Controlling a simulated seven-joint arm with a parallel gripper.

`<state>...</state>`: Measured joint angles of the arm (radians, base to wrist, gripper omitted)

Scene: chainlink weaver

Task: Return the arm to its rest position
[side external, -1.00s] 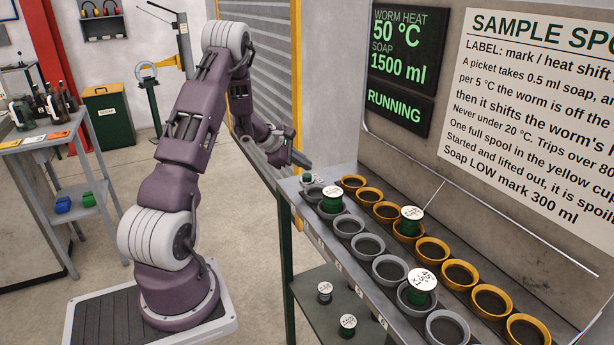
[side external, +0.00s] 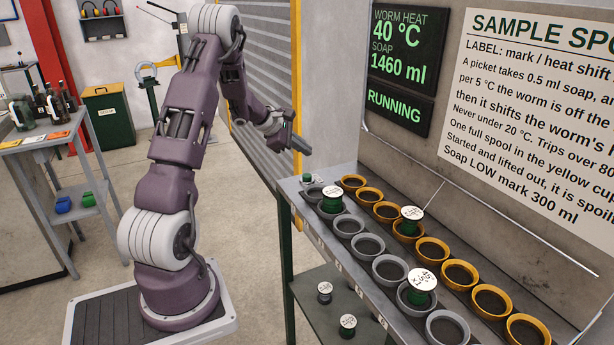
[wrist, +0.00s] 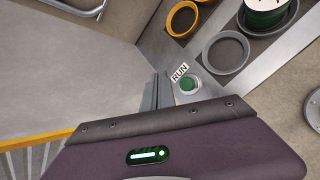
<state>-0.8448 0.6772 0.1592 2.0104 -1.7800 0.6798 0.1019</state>
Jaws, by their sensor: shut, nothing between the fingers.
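My gripper (side external: 306,150) is in the side external view, in the air above and left of the bench's far end. It is shut with nothing in it and is apart from the bench. My arm stands upright from its base, with the upper links bent over toward the bench. In the wrist view, my purple wrist housing with a lit green indicator fills the lower part. A green RUN button (wrist: 188,84) lies just beyond it, at the corner of the bench.
The bench (side external: 313,223) holds a grey cup row and a yellow cup row (side external: 432,250). Green spools (side external: 332,200) sit in some cups. More spools (side external: 348,326) stand on the lower shelf. The display (side external: 405,70) reads 40 °C, 1460 ml, RUNNING. Floor between arm and bench is clear.

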